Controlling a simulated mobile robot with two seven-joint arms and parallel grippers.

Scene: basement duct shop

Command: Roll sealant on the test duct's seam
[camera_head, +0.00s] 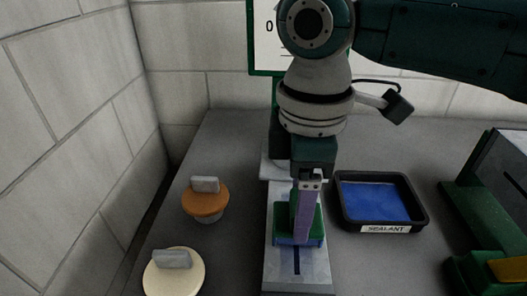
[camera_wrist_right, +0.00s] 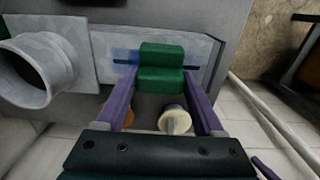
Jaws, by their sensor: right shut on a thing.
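The test duct (camera_head: 297,275) is a pale grey metal box with a dark slot-like seam along its top face. My right gripper (camera_head: 305,225) points down over it, its purple fingers shut on a green roller block (camera_head: 284,222). The block has a blue underside and sits at the duct's top face; I cannot tell whether it presses on it. In the right wrist view the block (camera_wrist_right: 161,66) lies across the seam between the fingers (camera_wrist_right: 160,82), and blue sealant (camera_wrist_right: 124,57) shows on the duct to its left. My left gripper is not in view.
A black tray (camera_head: 422,212) of blue sealant, labelled SEALANT, stands right of the duct. An orange disc (camera_head: 205,203) and a cream disc (camera_head: 180,278), both with grey grips, lie left. A green stand (camera_head: 475,207) is far right. A green-framed sign (camera_head: 265,55) stands behind.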

